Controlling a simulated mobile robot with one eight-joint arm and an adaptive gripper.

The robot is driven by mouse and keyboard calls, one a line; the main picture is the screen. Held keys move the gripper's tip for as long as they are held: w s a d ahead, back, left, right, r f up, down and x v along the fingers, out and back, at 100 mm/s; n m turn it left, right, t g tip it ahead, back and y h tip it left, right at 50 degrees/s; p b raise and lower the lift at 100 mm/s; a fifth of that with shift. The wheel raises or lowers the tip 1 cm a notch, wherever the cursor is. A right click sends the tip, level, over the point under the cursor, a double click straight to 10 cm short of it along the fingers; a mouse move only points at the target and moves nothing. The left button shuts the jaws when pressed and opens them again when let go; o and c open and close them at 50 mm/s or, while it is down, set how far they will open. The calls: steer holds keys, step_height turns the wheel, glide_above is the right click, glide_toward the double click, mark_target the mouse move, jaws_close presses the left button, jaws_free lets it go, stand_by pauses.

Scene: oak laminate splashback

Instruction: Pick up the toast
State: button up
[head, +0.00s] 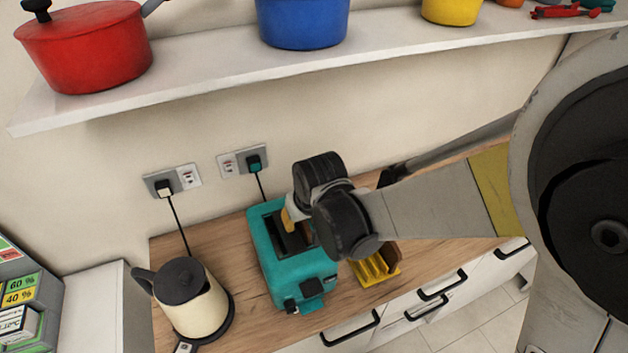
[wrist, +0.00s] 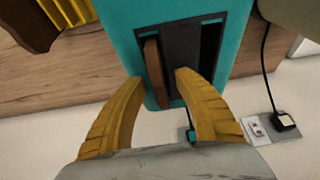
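A brown slice of toast (wrist: 154,72) stands upright in one slot of the teal toaster (head: 272,268). The toaster fills the upper middle of the wrist view (wrist: 119,27). My gripper (wrist: 160,78) is open over the toaster, with its yellow fingers apart. The toast shows between the fingertips, closer to the left one, and no firm hold is visible. The other slot looks dark and empty. In the head view my gripper (head: 289,222) is above the toaster, and my wrist hides much of the slots.
A yellow rack (head: 372,270) with brown slices stands right of the toaster. A cream kettle (head: 196,305) stands to its left. Plugs and cords (head: 255,164) are on the wall behind. A shelf (head: 210,72) with red, blue and yellow pots hangs above.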

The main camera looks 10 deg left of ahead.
jaws_close()
step_height(320, 180, up, 10)
steer(key=p, duration=0.2)
steer(key=shift+p, duration=0.3)
